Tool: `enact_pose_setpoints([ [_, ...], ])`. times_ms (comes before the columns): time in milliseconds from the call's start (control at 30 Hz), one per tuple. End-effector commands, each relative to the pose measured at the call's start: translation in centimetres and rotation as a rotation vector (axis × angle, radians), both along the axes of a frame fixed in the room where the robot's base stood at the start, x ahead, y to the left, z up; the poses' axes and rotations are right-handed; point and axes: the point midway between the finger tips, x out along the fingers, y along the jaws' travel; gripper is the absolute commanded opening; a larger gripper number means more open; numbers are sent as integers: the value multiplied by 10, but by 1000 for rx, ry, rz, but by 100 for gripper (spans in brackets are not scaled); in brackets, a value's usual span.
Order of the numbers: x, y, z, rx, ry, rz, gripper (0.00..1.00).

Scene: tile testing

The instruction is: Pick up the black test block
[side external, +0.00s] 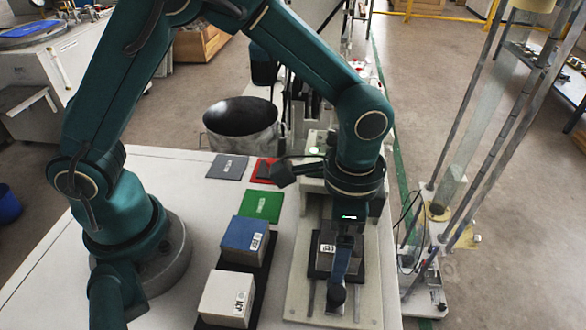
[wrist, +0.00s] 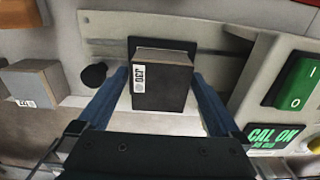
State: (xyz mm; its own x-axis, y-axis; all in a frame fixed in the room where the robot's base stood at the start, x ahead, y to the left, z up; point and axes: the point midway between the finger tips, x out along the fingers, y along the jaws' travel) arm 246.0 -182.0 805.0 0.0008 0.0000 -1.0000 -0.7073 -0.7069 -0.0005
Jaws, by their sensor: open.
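The black test block (wrist: 160,85) sits on a dark square plate (wrist: 188,44) of the machine, with a white label on its left side in the wrist view. In the side external view the black block (side external: 327,238) is partly hidden behind my gripper (side external: 338,285). In the wrist view my gripper (wrist: 160,95) has its two blue fingers apart, one on each side of the block. The fingers are open; I cannot tell whether either one touches the block.
A blue-topped block (side external: 243,238) and a white-topped block (side external: 228,295) stand on a dark tray (side external: 262,290) to the left. Green (side external: 262,205), red (side external: 265,170) and grey (side external: 227,167) mats lie behind. A metal pot (side external: 243,130) stands at the back.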

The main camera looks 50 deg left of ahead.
Motion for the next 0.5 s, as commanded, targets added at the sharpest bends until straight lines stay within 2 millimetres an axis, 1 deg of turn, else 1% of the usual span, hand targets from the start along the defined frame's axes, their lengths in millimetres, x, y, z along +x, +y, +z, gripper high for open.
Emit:
enact_pose_setpoints([
  [100,0,0,0,0,0,0,100],
  [133,0,0,0,0,0,0,96],
  [167,0,0,0,0,0,0,85],
  [200,0,0,0,0,0,0,69],
  [267,0,0,0,0,0,0,46],
  [300,0,0,0,0,0,0,31],
  [367,0,0,0,0,0,0,8],
  [400,0,0,0,0,0,0,0],
  [500,0,0,1,-1,-1,0,0],
])
